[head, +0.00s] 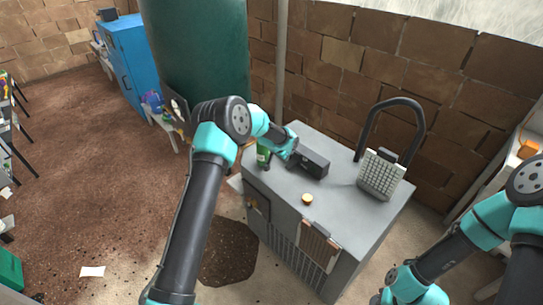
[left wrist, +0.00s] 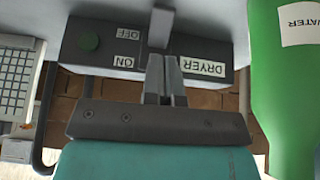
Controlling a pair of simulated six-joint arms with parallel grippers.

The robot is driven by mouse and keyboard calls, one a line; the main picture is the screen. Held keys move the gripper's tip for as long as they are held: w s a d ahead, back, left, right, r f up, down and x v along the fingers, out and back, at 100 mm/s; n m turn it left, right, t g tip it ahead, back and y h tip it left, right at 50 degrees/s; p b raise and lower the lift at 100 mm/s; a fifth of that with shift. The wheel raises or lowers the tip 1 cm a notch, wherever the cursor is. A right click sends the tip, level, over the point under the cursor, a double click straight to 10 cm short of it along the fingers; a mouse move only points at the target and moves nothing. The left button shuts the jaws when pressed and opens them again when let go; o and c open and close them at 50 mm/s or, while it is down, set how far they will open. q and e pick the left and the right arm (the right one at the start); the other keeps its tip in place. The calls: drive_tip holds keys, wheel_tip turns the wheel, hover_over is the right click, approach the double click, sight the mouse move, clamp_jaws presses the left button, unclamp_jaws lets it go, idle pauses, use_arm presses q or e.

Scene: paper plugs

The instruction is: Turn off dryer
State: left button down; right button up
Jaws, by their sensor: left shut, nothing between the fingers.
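The dryer control box (head: 310,160) is a dark box on top of the grey cabinet. A grey switch lever (left wrist: 160,24) stands beside the OFF label. My left gripper (left wrist: 165,62) is shut and empty, its tips at the box face just below the lever in that view; I cannot tell whether they touch it. In the head view my left gripper (head: 291,149) is at the box's left end. My right gripper (head: 410,292) is low at the right; its fingers are unclear.
A green bottle labelled WATER (left wrist: 290,90) stands close beside the box, also in the head view (head: 263,155). A white keypad-like grid block (head: 381,174) and a black hoop (head: 413,112) stand on the cabinet (head: 345,215). A small round yellowish item (head: 307,199) lies in front.

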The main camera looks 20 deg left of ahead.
use_arm(q)
drive_tip(key=s+a+r, duration=0.4)
drive_tip(key=s+r, duration=0.2)
drive_tip(key=s, duration=0.1)
drive_tip(key=shift+s+r, duration=0.2)
drive_tip(key=shift+s, duration=0.15)
drive_tip(key=s+d+f+n+g+h, duration=0.1)
drive_tip(key=s+d+f+n, duration=0.1)
drive_tip(key=s+f, duration=0.55)
drive_tip(key=s+d+f+n+g, duration=0.15)
drive_tip(key=s+f, duration=0.35)
drive_tip(key=s, duration=0.6)
drive_tip(key=s+f+n+g, duration=0.1)
drive_tip(key=s+f+n, duration=0.1)
drive_tip(key=s, duration=0.7)
drive_tip(key=s+d+f+n, duration=0.1)
drive_tip(key=s, duration=0.9)
drive_tip(key=shift+s+d+f+n+g, duration=0.15)
drive_tip(key=shift+f+n+g, duration=0.2)
drive_tip(key=shift+f, duration=0.05)
